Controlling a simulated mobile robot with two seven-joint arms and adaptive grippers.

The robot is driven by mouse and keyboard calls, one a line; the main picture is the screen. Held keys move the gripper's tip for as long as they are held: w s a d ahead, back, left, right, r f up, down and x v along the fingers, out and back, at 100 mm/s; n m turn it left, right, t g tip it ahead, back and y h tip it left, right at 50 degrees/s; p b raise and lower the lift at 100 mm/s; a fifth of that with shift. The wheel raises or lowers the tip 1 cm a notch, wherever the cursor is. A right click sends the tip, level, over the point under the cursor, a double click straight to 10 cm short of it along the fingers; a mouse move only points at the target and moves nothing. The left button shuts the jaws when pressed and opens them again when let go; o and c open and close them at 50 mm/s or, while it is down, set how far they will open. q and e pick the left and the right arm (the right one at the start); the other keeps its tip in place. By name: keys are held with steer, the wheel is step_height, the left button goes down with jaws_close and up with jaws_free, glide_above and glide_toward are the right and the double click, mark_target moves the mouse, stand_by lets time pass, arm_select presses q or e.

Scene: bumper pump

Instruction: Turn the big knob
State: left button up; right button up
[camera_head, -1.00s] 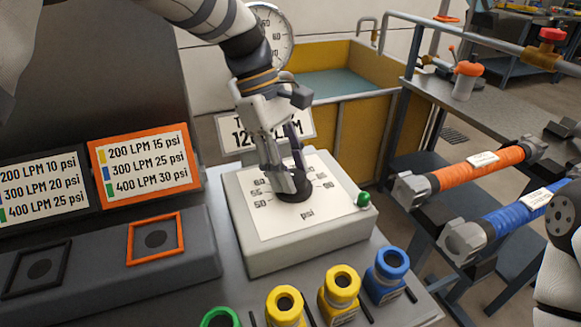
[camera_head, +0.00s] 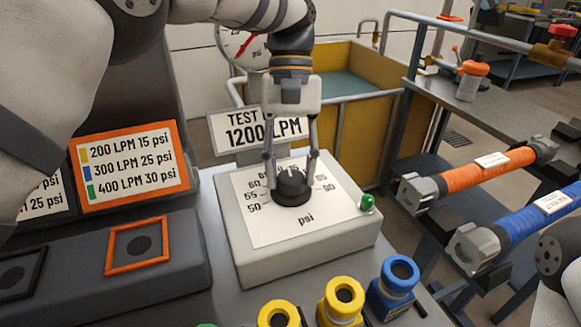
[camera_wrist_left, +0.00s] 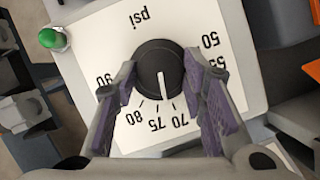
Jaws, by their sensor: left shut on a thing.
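The big knob (camera_head: 292,187) is black and round with a white pointer line, in the middle of a white psi dial plate (camera_head: 307,234) on a grey box. In the left wrist view the knob (camera_wrist_left: 159,70) shows its pointer between the 70 and 75 marks. My left gripper (camera_head: 291,168) reaches down from above, one finger on each side of the knob, and is shut on it. In the left wrist view its purple-padded fingers (camera_wrist_left: 163,90) flank the knob. My right gripper is not in view.
A green button (camera_head: 367,203) sits on the box's right corner. Blue (camera_head: 396,277) and yellow (camera_head: 341,300) fittings stand in front. A TEST 1200 LPM sign (camera_head: 262,131) and a partly hidden gauge (camera_head: 236,45) are behind. Orange (camera_head: 487,168) and blue hoses lie at right.

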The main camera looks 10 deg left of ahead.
arm_select(q)
steer(key=m, duration=0.1)
steer(key=m+y, duration=0.1)
steer(key=m, duration=0.1)
steer(key=shift+d+f+m, duration=0.1)
steer(key=shift+d+m, duration=0.05)
steer(key=shift+m, duration=0.15)
steer(key=shift+d+m+y, duration=0.1)
steer(key=shift+m+y, duration=0.8)
steer(key=shift+m, duration=1)
steer(key=shift+s, duration=0.1)
steer(key=o, duration=1.2)
steer(key=shift+c, duration=0.2)
